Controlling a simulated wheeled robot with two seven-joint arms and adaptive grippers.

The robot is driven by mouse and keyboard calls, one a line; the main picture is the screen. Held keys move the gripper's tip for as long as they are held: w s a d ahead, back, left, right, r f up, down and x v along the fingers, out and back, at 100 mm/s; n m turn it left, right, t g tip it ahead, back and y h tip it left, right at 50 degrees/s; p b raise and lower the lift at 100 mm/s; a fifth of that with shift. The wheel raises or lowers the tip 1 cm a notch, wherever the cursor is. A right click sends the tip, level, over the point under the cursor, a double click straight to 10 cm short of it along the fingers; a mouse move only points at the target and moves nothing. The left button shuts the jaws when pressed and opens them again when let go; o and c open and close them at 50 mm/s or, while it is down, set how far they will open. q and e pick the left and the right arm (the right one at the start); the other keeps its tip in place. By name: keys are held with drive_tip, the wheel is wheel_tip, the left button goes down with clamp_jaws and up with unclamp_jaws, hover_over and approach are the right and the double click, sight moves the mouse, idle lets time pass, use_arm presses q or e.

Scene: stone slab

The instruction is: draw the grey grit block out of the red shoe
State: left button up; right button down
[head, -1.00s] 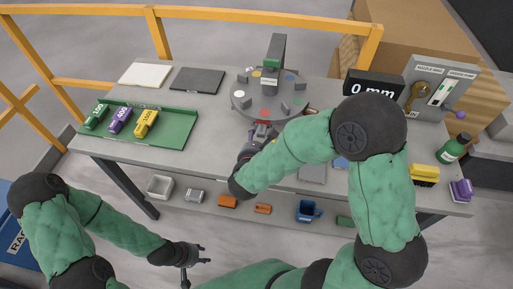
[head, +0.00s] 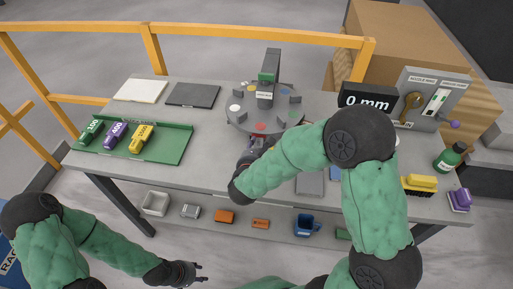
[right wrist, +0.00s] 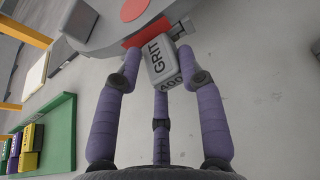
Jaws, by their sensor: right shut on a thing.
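In the head view my right gripper (head: 254,155) is at the plate's near side, and my own arm hides most of the block and shoe. My left gripper (head: 199,272) is open and empty, low in front of the bench.
A green tray (head: 165,156) with green, purple and yellow blocks lies at the left. The round plate (head: 240,121) carries coloured discs and a post. The lower shelf holds several small things.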

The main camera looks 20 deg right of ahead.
drive_tip(key=shift+s+a+f, duration=0.1)
drive_tip(key=shift+s, duration=0.15)
drive_tip(key=shift+s+a, duration=0.4)
drive_tip(key=shift+s, duration=0.3)
drive_tip(key=shift+s+a+f, duration=0.15)
drive_tip(key=shift+s+a, duration=0.3)
drive_tip(key=shift+s, duration=0.25)
drive_tip(key=c, duration=0.7)
unclamp_jaws()
drive_tip(key=shift+s+a+r, duration=0.25)
drive_tip(key=shift+s+r, duration=0.05)
drive_tip(key=shift+r, duration=0.1)
drive_tip(key=v, duration=1.1)
